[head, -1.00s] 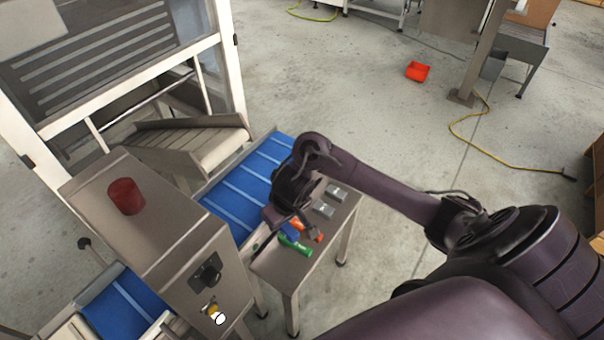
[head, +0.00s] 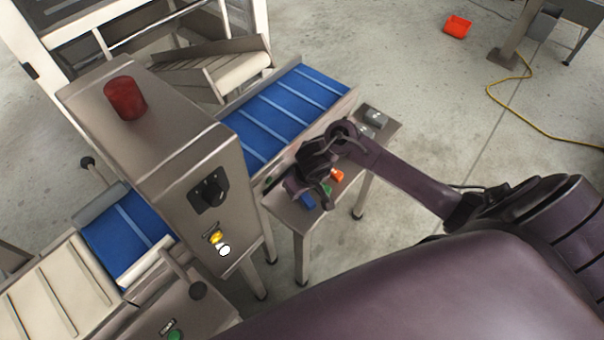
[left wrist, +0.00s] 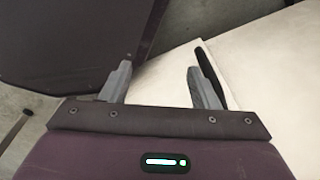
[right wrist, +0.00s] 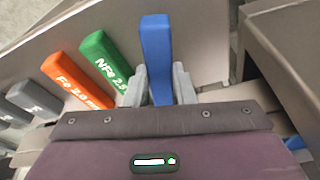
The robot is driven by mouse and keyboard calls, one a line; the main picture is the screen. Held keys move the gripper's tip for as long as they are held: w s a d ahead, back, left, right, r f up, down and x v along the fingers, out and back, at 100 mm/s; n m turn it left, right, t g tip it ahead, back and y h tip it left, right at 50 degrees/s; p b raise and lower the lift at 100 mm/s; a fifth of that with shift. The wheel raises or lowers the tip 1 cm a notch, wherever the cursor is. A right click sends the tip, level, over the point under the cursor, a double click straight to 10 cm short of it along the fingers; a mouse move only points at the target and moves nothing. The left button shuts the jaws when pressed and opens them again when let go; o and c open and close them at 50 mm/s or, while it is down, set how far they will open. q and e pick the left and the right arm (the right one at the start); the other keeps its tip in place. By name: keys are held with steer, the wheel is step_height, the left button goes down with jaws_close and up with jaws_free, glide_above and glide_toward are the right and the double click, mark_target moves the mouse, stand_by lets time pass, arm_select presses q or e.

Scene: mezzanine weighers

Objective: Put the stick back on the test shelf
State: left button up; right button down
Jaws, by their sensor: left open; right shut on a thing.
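The blue stick (right wrist: 157,50) is between the fingers of my right gripper (right wrist: 158,84), which is shut on it. In the head view the blue stick (head: 307,201) shows below my right gripper (head: 314,194), at the near end of the test shelf (head: 283,207). I cannot tell whether it touches the shelf top. A green stick (right wrist: 108,66) marked NFe 2.5 and an orange stick (right wrist: 75,80) marked Fe lie beside it on the shelf. My left gripper (left wrist: 158,82) is open and empty, seen only in the left wrist view.
Grey blocks (head: 374,118) sit at the shelf's far end. A blue belt conveyor (head: 285,108) runs along the shelf's left side. A steel control cabinet (head: 175,165) with a red lamp (head: 125,98) stands left. A red bin (head: 457,27) lies on the open floor.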

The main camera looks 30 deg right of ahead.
mark_target(308, 199)
steer(key=shift+f, duration=0.75)
steer(key=c, duration=1.2)
jaws_free()
steer(key=shift+f, duration=0.1)
steer(key=p+v, duration=0.5)
steer(key=v, duration=0.7)
steer(key=shift+p, duration=0.4)
